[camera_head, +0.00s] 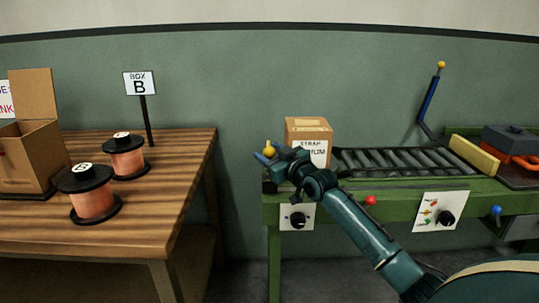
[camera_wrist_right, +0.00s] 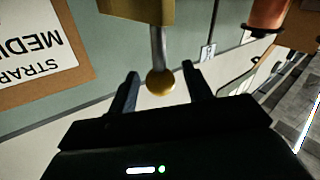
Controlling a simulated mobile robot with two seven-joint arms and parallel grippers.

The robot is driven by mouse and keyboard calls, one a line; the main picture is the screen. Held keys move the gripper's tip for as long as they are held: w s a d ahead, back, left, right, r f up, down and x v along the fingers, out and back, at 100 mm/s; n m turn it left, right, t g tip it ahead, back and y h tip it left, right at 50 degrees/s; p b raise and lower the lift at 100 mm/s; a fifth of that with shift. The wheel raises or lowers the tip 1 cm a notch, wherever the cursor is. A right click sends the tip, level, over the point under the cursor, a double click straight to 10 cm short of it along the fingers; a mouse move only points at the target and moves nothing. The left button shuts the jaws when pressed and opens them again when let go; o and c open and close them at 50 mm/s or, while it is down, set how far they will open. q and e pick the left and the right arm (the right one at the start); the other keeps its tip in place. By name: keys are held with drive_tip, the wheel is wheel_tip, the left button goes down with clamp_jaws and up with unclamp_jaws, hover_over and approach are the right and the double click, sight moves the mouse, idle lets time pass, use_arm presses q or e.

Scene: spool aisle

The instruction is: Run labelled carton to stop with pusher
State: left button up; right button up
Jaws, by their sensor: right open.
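The labelled carton (camera_head: 309,127) is a brown box with a white label, standing at the left end of the roller track (camera_head: 400,161). In the right wrist view the carton (camera_wrist_right: 15,88) shows upside down at the left. The pusher's yellow ball knob (camera_head: 269,149) is just left of the carton. In the wrist view the knob (camera_wrist_right: 160,82) sits on a metal rod below a yellow block (camera_wrist_right: 137,10). My right gripper (camera_head: 266,156) is open, its fingers on either side of the knob with gaps visible. The yellow stop bar (camera_head: 474,155) crosses the track's right end. My left gripper is not in view.
A wooden table (camera_head: 190,160) at left holds copper spools (camera_head: 126,158), an open box (camera_head: 30,155) and a BOX B sign (camera_head: 139,83). A blue lever (camera_head: 430,98) rises behind the green bench (camera_head: 390,212). The rollers between carton and stop look clear.

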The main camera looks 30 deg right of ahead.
drive_tip(key=shift+w, duration=0.35)
drive_tip(key=shift+c, duration=0.3)
clamp_jaws()
